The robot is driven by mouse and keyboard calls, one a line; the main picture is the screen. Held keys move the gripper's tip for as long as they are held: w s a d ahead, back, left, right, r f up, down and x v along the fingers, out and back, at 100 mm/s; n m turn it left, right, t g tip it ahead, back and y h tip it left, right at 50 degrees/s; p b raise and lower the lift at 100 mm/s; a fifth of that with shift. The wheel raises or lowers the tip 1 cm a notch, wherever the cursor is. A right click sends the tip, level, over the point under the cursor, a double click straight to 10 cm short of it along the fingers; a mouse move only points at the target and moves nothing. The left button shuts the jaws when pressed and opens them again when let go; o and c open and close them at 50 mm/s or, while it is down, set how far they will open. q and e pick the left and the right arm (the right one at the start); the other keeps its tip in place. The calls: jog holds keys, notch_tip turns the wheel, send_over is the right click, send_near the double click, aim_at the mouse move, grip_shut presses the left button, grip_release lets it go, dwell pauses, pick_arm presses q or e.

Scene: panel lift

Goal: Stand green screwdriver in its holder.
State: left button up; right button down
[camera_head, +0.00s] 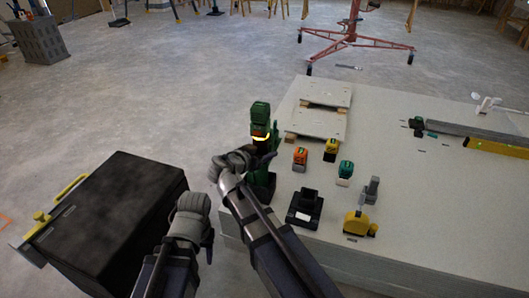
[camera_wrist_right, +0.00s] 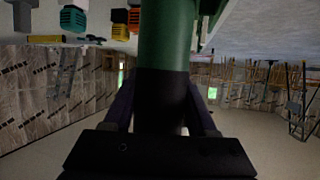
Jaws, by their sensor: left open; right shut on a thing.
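The green screwdriver (camera_head: 260,109), a green and black power tool with a yellow-orange band, is upright at the left edge of the grey panel table. My right gripper (camera_head: 258,158) is shut on it; the right wrist view shows its green and black body (camera_wrist_right: 165,50) between the fingers. Its lower end is partly hidden behind my arm, so I cannot tell whether it touches the table. A black square holder (camera_head: 305,208) with a white label stands to its lower right, apart from it. My left gripper (camera_head: 208,240) is open and empty, left of the table.
Orange (camera_head: 300,156), yellow (camera_head: 331,147) and teal (camera_head: 346,170) blocks stand near the holder, with a yellow tape-measure-like item (camera_head: 356,223) to its right. Wooden boards (camera_head: 318,123) lie behind. A black case (camera_head: 115,215) is at left.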

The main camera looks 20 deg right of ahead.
grip_release()
dwell(0.5)
dwell(0.4)
jog(key=shift+s+a, duration=0.15)
jog(key=shift+s+a, duration=0.45)
jog(key=shift+a, duration=0.15)
jog(key=shift+s+a, duration=0.25)
jog(key=shift+s+a, duration=0.15)
dwell(0.5)
